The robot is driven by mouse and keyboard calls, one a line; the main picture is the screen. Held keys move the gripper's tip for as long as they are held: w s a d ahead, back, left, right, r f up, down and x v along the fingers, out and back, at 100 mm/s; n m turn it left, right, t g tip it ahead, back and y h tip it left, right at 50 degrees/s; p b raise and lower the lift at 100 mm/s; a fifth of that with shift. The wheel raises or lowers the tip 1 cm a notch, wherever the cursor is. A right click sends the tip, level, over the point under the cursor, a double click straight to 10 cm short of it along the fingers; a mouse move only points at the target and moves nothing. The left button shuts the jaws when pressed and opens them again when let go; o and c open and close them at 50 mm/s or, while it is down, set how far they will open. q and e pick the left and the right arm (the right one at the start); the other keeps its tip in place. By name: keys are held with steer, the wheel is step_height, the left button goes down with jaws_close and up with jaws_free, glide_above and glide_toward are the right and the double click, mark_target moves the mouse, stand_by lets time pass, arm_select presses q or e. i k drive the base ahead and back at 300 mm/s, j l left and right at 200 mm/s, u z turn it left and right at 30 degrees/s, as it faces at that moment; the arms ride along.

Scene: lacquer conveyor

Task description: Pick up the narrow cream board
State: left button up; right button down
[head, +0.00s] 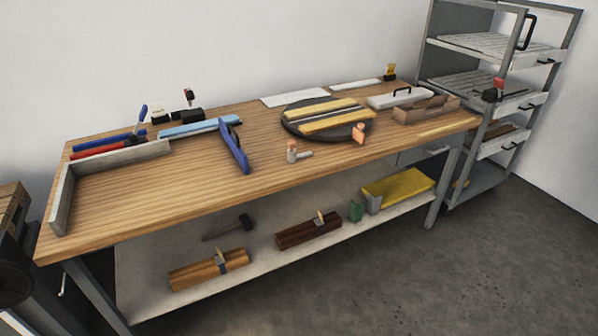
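A round dark turntable (290,130) on the workbench carries two long cream-yellow boards side by side. The rear board (306,109) and the front board (335,121) both lie flat. A thin pale strip (449,130) lies near the bench's right front edge. A narrow whitish board (355,84) lies at the back right. I cannot tell for sure which of these is the narrow cream board. Neither of my grippers is in view.
The wooden workbench (190,194) has free room at front left. An L-shaped grey fence (115,160), a blue plane-like tool (234,148) and a small clamp (292,151) stand on it. A white box (398,97) sits right. A shelf rack (470,85) stands beyond.

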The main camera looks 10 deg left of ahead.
mark_target(298, 113)
steer(key=u, duration=0.5)
steer(key=i+l+u, duration=0.1)
steer(key=l+u, duration=0.3)
steer(key=i+l+u, duration=0.1)
steer(key=l+u, duration=1)
steer(key=l, duration=0.15)
steer(key=k+j, duration=0.05)
